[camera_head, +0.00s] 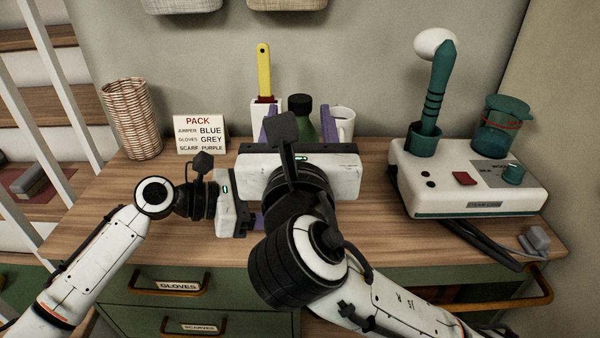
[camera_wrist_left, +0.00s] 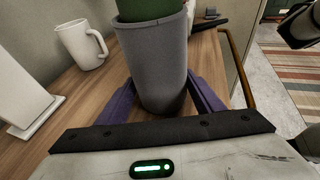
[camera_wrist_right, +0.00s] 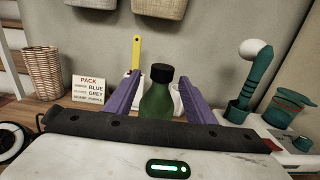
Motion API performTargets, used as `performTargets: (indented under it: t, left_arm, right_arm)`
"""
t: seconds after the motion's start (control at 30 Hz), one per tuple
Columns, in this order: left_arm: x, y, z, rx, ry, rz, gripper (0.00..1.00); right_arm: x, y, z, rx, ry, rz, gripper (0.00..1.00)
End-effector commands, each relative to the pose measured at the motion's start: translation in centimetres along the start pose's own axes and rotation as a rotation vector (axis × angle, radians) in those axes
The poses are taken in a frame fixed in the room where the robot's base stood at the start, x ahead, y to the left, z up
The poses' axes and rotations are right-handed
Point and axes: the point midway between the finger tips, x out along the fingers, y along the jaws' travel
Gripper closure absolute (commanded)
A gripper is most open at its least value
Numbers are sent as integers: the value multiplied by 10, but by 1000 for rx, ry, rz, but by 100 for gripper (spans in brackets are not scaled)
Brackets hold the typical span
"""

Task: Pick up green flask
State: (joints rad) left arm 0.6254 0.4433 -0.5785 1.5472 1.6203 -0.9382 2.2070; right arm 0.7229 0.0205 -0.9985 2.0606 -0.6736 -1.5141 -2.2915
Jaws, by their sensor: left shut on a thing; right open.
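The green flask (camera_head: 304,132) has a black cap and stands upright behind my right gripper. It also shows in the right wrist view (camera_wrist_right: 157,104), between my right gripper's (camera_wrist_right: 160,78) open purple fingers, which do not appear to press on it. In the left wrist view, the green body (camera_wrist_left: 150,9) rises out of a grey cup-like sleeve (camera_wrist_left: 160,60). My left gripper (camera_wrist_left: 162,92) is shut on this grey sleeve, low down, one purple finger at each side. In the head view, my right gripper hides the flask's lower part and the sleeve.
A white mug (camera_head: 343,120) stands right of the flask; a yellow-handled tool (camera_head: 264,75) stands behind-left. A PACK sign (camera_head: 200,135) and wicker basket (camera_head: 132,118) are further left. A white steam station (camera_head: 465,180) with a teal wand is at right. The bench's (camera_head: 120,215) left front is clear.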

Motion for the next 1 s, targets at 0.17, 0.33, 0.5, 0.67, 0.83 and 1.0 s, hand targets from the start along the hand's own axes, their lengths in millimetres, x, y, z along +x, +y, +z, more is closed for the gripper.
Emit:
performTargets:
  t: [0.17, 0.33, 0.5, 0.67, 0.83, 1.0]
  left_arm:
    - [0, 0, 1, 0, -2, 1, 52]
    - [0, 0, 1, 0, -2, 1, 52]
    - [0, 0, 1, 1, -2, 1, 52]
    - [0, 0, 1, 1, -2, 1, 52]
    - [0, 0, 1, 1, -2, 1, 52]
    - [0, 0, 1, 1, -2, 1, 52]
  right_arm:
    - [13, -1, 0, 1, -1, -2, 51]
    - [37, -3, -4, 0, 1, -3, 51]
    - [57, -2, -4, 1, -1, -1, 51]
    - [61, -2, -4, 3, -1, 1, 51]
    - [61, -2, -4, 2, -1, 1, 57]
    - [61, -2, -4, 2, -1, 1, 86]
